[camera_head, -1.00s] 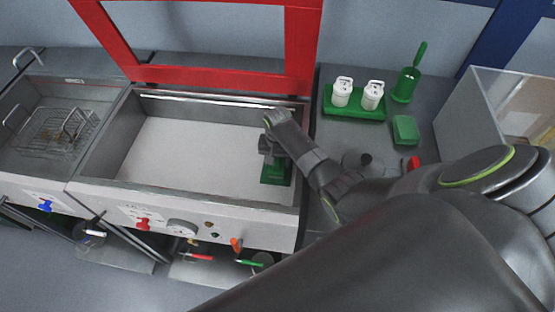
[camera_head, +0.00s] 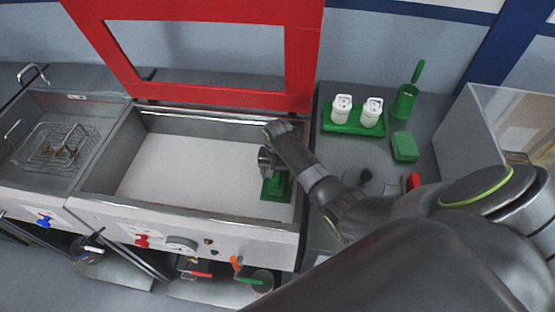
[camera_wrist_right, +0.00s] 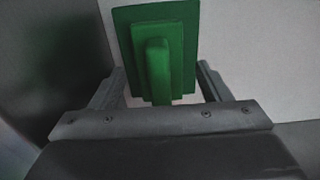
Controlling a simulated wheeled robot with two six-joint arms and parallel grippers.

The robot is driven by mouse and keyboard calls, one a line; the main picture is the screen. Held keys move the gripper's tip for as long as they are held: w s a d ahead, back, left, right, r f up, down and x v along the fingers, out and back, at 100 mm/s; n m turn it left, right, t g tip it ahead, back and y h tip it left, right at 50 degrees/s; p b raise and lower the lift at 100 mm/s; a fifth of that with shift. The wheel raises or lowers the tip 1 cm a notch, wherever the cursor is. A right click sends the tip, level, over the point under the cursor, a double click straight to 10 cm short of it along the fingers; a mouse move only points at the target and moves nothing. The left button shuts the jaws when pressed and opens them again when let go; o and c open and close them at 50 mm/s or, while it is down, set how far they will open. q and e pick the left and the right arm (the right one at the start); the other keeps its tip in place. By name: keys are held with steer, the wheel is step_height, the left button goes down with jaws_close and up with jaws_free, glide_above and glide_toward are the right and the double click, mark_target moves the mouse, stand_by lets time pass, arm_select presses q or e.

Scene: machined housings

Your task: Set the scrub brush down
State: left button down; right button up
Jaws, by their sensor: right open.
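The scrub brush (camera_head: 276,190) is green, with a stepped rectangular block and an upright handle. It rests at the right end of the wide basin (camera_head: 190,172), close to its right wall. In the right wrist view the brush (camera_wrist_right: 157,68) shows from above, its handle between the two fingers. My right gripper (camera_head: 270,168) reaches down over it from the right. Its fingers (camera_wrist_right: 160,72) are open, with a visible gap on each side of the handle. The gripper hides part of the brush in the head view. My left gripper is not in view.
A red frame (camera_head: 215,92) stands behind the basin. On the counter to the right are a green tray (camera_head: 354,129) with two white bottles, a green block (camera_head: 405,146) and a green holder with a handle (camera_head: 405,102). A wire basket (camera_head: 55,148) sits in the left basin.

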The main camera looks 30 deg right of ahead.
mark_target(278, 174)
step_height(278, 174, up, 10)
steer(key=shift+r, duration=0.1)
stand_by(0.6)
